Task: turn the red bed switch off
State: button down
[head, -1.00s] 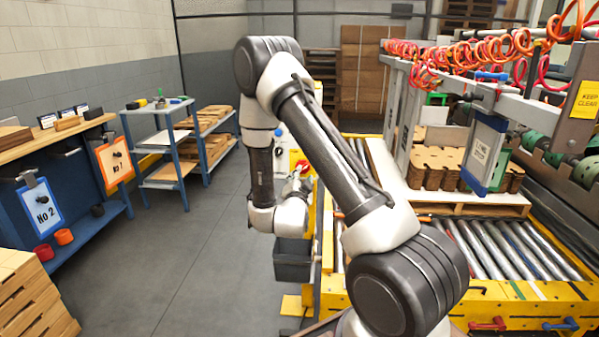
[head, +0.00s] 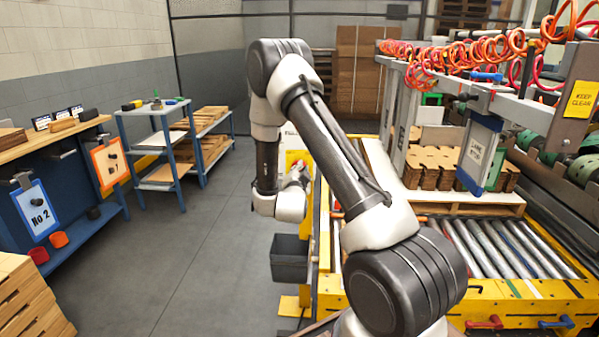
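A red lever-like handle (head: 485,322) sits low on the front of the yellow roller bed frame (head: 400,308), with a blue handle (head: 560,323) to its right. Which part is the bed switch, and how it is set, I cannot tell for sure. Another small red part (head: 300,168) shows by a yellow and white panel (head: 294,153) just beyond my arm's wrist. My wrist hangs left of the roller bed, far from the red handle. My gripper's fingers cannot be made out near the wrist; their opening and contact are unclear.
A dark bin (head: 289,259) hangs at the bed's left side. A pallet (head: 470,203) with brown blanks stands on the rollers. A blue bench (head: 65,180) and blue shelf (head: 155,112) stand left. Grey floor between is clear. Coiled red hoses (head: 460,50) hang above the bed.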

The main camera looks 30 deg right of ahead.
jog(key=shift+n, duration=0.4)
jog(key=n, duration=1.7)
jog(key=shift+w+a, duration=0.2)
jog(key=shift+a, duration=0.15)
dwell(0.4)
jog(key=c, duration=1.4)
grip_release()
jog(key=shift+c, duration=0.2)
jog(key=shift+s+a, duration=0.1)
